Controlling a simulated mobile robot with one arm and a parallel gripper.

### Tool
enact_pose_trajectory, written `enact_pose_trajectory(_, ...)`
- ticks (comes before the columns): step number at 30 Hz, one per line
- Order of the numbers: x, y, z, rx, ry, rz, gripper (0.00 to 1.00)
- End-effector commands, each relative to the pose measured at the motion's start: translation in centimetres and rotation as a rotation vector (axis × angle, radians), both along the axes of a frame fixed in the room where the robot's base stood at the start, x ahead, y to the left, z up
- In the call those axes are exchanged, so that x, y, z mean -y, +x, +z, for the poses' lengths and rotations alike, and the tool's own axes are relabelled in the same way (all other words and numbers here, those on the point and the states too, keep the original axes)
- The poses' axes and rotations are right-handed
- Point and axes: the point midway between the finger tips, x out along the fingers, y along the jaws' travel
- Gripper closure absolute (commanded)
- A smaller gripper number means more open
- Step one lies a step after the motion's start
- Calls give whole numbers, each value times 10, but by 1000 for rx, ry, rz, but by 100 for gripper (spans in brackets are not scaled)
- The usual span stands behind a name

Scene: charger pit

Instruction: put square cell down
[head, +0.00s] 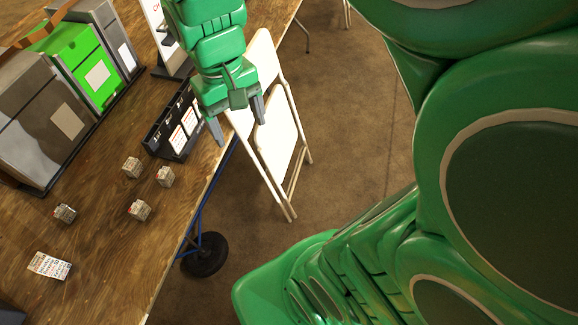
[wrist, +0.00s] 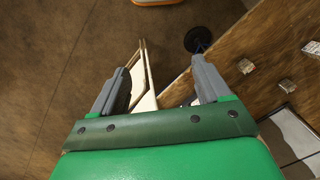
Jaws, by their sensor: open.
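Several small square cells stand on the wooden table in the head view: one (head: 132,167) and another (head: 166,176) near the black rack, one (head: 139,210) closer to the table edge, and one (head: 64,213) further left. My gripper (head: 238,122) is open, with nothing between its fingers. It is over the table's right edge, beside the black rack (head: 172,128). In the wrist view my gripper (wrist: 160,82) shows both fingers apart, with floor and a white folding chair beyond them. A cell (wrist: 246,66) lies on the table to the right there.
A printed white pack (head: 49,265) lies at the table's lower left. Grey and green bins (head: 98,74) stand at the back left. A white folding chair (head: 281,130) stands beside the table (head: 115,275). The table's lower middle is mostly clear.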

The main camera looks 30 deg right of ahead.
Motion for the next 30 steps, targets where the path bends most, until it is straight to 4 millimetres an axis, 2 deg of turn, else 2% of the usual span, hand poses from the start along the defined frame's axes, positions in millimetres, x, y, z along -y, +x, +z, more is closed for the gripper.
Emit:
enact_pose_trajectory(1,7,-15,0,-2,3,-16,23)
enact_pose_trajectory(6,22,-60,-6,-13,8,-57,23)
enact_pose_trajectory(13,35,-106,-15,-22,9,-100,23)
enact_pose_trajectory(18,37,-120,-18,-26,12,-110,23)
enact_pose_trajectory(30,37,-121,-19,-27,12,-111,23)
